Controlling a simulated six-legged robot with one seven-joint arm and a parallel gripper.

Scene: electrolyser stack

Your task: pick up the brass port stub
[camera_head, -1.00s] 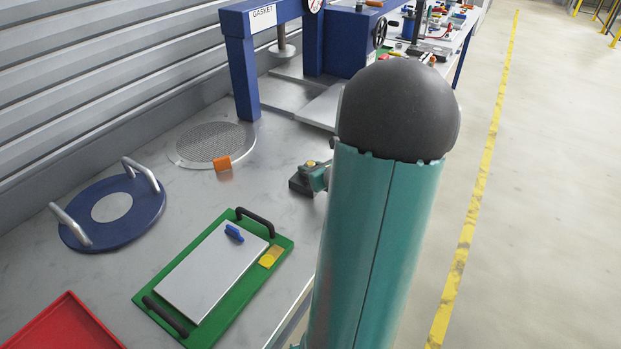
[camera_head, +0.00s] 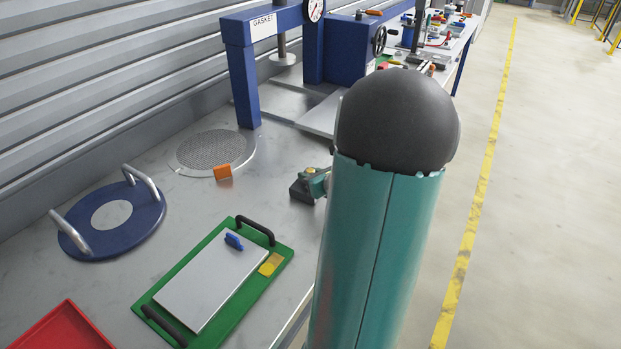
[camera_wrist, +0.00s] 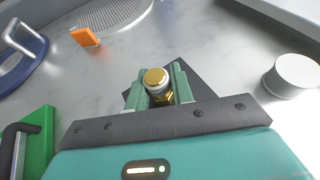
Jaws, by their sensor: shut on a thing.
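The brass port stub (camera_wrist: 156,80) shows in the wrist view as a short round piece with a gold top and a pale band below it. It stands between the two green fingers of my gripper (camera_wrist: 160,90), which are shut on it. A dark flat surface lies around and behind the fingers.
A green tray (camera_head: 262,240) with a grey plate, a blue round plate (camera_head: 142,215) with two handles and a red tray (camera_head: 66,325) lie left. An orange block (camera_head: 222,172) sits by a perforated disc (camera_head: 212,147). A white cylinder (camera_wrist: 292,75) stands right of my gripper. The blue press (camera_head: 240,75) stands behind.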

